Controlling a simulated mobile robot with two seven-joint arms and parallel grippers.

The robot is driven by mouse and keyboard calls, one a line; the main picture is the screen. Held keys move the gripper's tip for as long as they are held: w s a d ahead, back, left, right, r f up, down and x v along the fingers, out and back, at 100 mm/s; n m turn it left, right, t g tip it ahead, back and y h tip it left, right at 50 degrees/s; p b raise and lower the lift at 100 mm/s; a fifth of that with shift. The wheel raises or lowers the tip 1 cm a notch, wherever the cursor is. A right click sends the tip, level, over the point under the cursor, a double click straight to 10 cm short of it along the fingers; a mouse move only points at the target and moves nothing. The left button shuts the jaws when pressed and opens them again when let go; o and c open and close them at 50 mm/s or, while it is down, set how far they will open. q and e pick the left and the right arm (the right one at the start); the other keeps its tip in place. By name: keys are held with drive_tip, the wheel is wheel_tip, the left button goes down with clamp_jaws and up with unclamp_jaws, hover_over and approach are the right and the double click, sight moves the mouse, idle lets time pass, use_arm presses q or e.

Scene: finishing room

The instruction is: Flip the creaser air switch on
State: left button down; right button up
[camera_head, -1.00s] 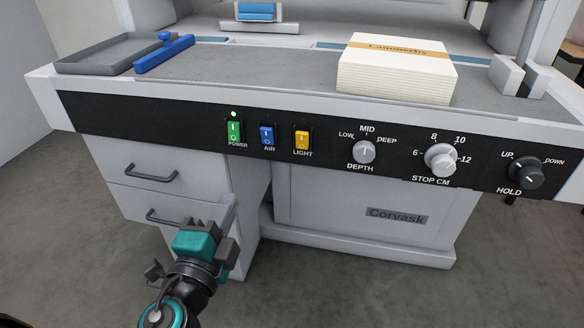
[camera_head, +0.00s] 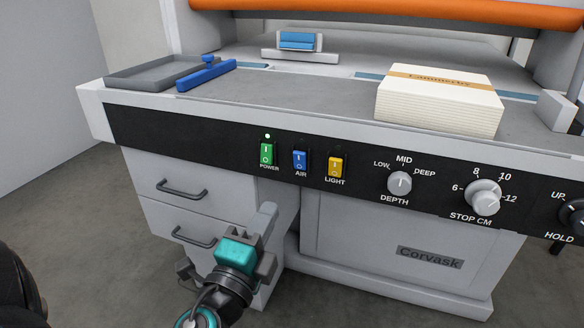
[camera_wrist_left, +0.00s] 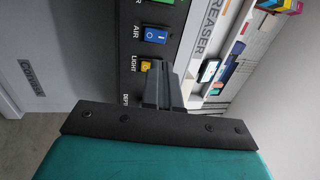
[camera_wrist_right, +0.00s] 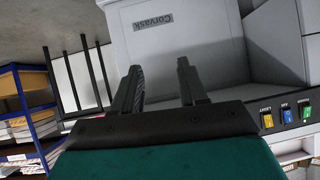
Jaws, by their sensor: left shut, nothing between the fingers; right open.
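The blue air switch (camera_head: 300,160) is on the black front panel of the creaser, between the green power switch (camera_head: 266,154) and the yellow light switch (camera_head: 335,167). I cannot tell which way its rocker is pressed. My left gripper (camera_head: 268,210) is shut and empty, below the switches and apart from the panel. In the left wrist view, the blue switch (camera_wrist_left: 156,36) shows above the closed fingertips (camera_wrist_left: 157,78), which overlap the light switch's edge. My right gripper (camera_wrist_right: 160,80) is open and empty. The right wrist view shows the blue switch (camera_wrist_right: 286,115) far to its right.
A lit green lamp (camera_head: 267,136) is above the power switch. The depth knob (camera_head: 399,183) and stop knob (camera_head: 484,198) are to the right. A paper stack (camera_head: 440,105), grey tray (camera_head: 150,73) and blue tool (camera_head: 206,75) rest on top. Drawer handles (camera_head: 183,189) protrude below.

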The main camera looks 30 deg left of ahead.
use_arm(q)
drive_tip(key=w, duration=0.1)
drive_tip(key=p, duration=0.5)
approach(298, 158)
drive_tip(key=x, duration=0.5)
drive_tip(key=shift+w+a+r, duration=0.1)
drive_tip(key=shift+w+a, duration=0.05)
drive_tip(key=shift+w, duration=0.2)
drive_tip(key=shift+w+a, duration=0.15)
drive_tip(key=shift+w, duration=0.35)
use_arm(e)
drive_tip(key=shift+s+d+r+h, duration=0.2)
drive_tip(key=shift+d+r, duration=0.2)
drive_tip(key=shift+r, duration=0.05)
drive_tip(key=shift+s+d+r+h, duration=0.2)
drive_tip(key=shift+d+r, duration=0.2)
drive_tip(key=shift+r, duration=0.05)
drive_tip(key=shift+r, duration=0.1)
